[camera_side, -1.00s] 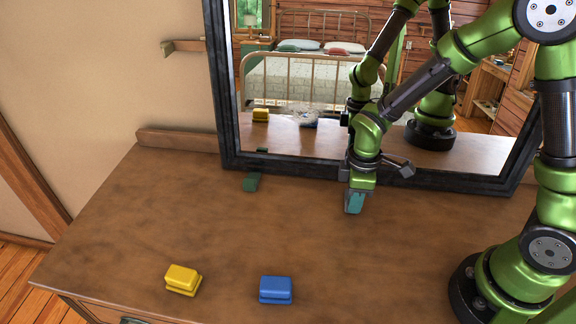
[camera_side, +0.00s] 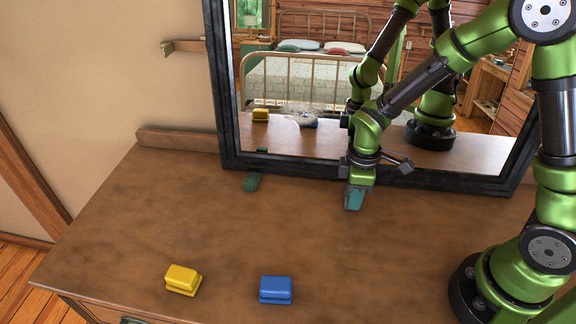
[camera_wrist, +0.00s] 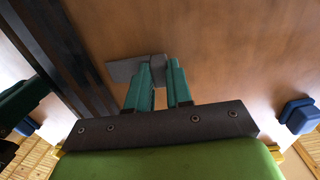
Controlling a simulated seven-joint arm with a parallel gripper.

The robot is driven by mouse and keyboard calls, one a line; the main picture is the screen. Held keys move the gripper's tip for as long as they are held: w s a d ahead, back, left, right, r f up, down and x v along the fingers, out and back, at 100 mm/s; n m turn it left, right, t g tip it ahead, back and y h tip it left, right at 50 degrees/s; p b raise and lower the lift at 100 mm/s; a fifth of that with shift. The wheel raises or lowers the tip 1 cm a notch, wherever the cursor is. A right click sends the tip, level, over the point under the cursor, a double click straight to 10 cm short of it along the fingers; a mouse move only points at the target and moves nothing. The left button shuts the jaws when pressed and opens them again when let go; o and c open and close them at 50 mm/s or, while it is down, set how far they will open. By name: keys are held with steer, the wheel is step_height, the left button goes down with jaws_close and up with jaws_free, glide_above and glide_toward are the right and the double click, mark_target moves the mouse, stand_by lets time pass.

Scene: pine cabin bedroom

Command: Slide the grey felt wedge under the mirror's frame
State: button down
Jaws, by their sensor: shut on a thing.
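The mirror (camera_side: 330,90) stands at the back of the dresser top in a dark frame (camera_side: 300,172), whose lower rail rests along the wood. The frame also shows at the left of the wrist view (camera_wrist: 75,60). My gripper (camera_side: 354,200) points down just in front of the lower rail. In the wrist view, its teal fingers (camera_wrist: 159,68) are shut on the grey felt wedge (camera_wrist: 125,70). The wedge lies low over the wood, its thin end pointing at the frame and very near its edge. I cannot tell whether they touch. My fingers hide the wedge in the side view.
A dark green block (camera_side: 252,182) lies by the frame's lower left. A yellow block (camera_side: 183,280) and a blue block (camera_side: 276,290) sit near the dresser's front edge. A low wooden ledge (camera_side: 175,140) runs along the wall. The middle of the top (camera_side: 210,225) is clear.

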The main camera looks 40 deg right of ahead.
steer(key=shift+w+d, duration=0.9)
stand_by(0.8)
steer(key=c, duration=0.9)
jaws_free()
steer(key=shift+c, duration=0.2)
step_height(320, 180, up, 17)
steer(key=s+r+m+t+y, duration=0.1)
steer(key=s+r+m+t, duration=0.2)
steer(key=s+m, duration=0.3)
steer(key=s+r+m+t+y, duration=0.1)
steer(key=s+r+m+t, duration=0.2)
steer(key=s+m, duration=0.3)
steer(key=shift+a+m+t, duration=0.2)
steer(key=shift+m+t, duration=0.3)
steer(key=shift+t, duration=0.1)
